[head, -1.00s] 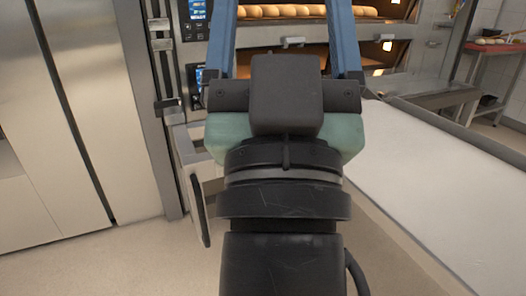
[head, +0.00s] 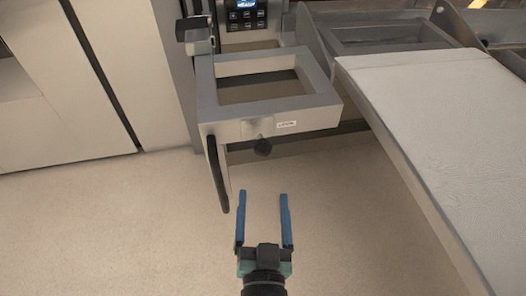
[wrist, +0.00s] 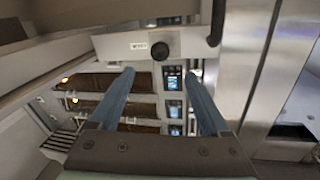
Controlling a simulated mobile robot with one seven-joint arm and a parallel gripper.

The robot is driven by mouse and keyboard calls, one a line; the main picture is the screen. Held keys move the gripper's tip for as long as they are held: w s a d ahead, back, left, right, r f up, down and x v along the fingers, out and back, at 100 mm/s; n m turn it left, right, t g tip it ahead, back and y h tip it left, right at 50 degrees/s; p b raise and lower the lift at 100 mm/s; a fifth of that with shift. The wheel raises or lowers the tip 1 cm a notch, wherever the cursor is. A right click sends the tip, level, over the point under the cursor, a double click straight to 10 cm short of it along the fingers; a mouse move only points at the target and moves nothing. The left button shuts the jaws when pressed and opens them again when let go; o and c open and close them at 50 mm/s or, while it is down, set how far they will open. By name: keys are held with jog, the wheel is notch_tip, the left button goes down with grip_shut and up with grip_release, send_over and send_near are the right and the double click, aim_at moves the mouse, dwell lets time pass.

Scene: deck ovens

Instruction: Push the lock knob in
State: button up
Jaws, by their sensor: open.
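The lock knob (head: 263,147) is a small dark round knob on the front face of a grey metal frame (head: 320,100), beside a small white label (head: 286,125). In the wrist view the knob (wrist: 160,50) shows above the gap between the fingers, beside the label. My gripper (head: 264,195) has two blue fingers, spread apart with nothing between them. In the head view it is below the knob in the picture, with the fingertips pointing toward the frame and apart from it. How far in the knob sits cannot be told.
A long white-topped conveyor or loader (head: 440,120) runs along the right. A dark handle (head: 218,172) hangs left of the knob. Steel cabinet doors (head: 50,90) stand at the left, and a control panel (head: 246,15) is behind. The floor around my gripper is clear.

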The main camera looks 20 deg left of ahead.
aim_at(263, 155)
jog(key=p+x, duration=0.1)
jog(key=x, duration=1.1)
grip_shut()
dwell(0.3)
